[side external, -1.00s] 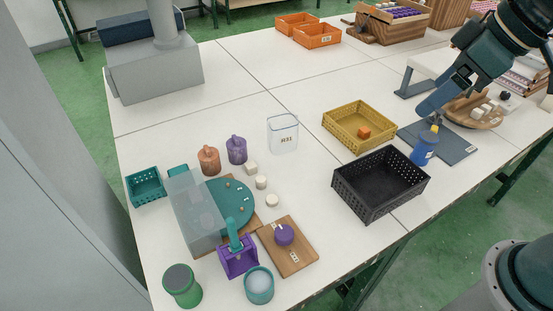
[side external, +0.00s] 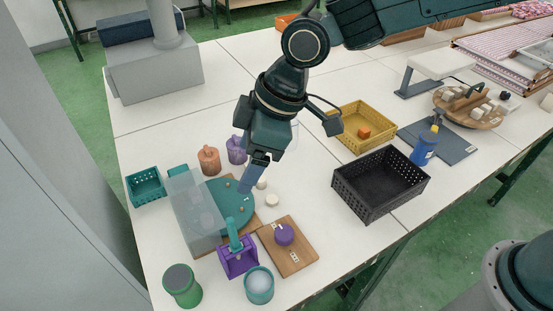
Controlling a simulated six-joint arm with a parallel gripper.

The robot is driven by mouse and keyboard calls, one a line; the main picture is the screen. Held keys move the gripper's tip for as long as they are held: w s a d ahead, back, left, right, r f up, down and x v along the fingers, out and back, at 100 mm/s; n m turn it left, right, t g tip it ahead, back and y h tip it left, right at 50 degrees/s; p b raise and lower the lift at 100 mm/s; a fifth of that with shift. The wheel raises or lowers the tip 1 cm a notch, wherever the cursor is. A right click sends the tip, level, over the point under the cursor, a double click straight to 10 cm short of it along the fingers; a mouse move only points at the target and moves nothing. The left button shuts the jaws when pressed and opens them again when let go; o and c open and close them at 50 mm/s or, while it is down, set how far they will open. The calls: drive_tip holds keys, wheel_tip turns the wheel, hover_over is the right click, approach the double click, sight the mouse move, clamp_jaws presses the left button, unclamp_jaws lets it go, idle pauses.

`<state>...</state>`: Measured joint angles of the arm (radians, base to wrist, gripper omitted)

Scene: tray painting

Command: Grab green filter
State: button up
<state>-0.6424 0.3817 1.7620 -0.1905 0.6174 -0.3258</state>
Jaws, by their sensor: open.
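My gripper (side external: 246,188) points down over the right part of the round teal plate (side external: 226,208), with nothing visible between its bluish fingers. Whether it touches the plate is hard to tell. A green cylinder with a darker top (side external: 182,286) stands upright at the front left, well apart from my gripper. A teal cup with pale contents (side external: 259,286) stands to its right. No item is clearly recognisable as a green filter.
A translucent grey box (side external: 195,215) stands beside the plate. A purple holder with a teal handle (side external: 238,260) and a wooden board with a purple knob (side external: 287,246) are in front. Black (side external: 380,185) and yellow (side external: 362,128) crates lie right. Orange (side external: 208,159) and purple (side external: 236,149) jars stand behind.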

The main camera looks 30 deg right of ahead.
sight(180, 277)
drive_tip(key=shift+s+a+f+n+g+y, duration=0.1)
drive_tip(key=shift+s+a+f+n+g, duration=0.35)
drive_tip(key=shift+a+f, duration=2.6)
drive_tip(key=shift+s+a+f+n+g+y, duration=0.15)
drive_tip(key=shift+s+a+f+n, duration=0.6)
drive_tip(key=shift+a+f, duration=2.2)
drive_tip(key=shift+s+a+f+n+g+y, duration=0.1)
drive_tip(key=shift+s+a+f+n+g, duration=0.35)
drive_tip(key=shift+a+f, duration=2.6)
drive_tip(key=shift+d+f, duration=0.5)
drive_tip(key=shift+f, duration=0.15)
drive_tip(key=shift+x, duration=2.45)
drive_tip(key=shift+w+d, duration=0.1)
drive_tip(key=shift+d, duration=0.05)
drive_tip(key=c, duration=1.1)
drive_tip(key=shift+r, duration=0.15)
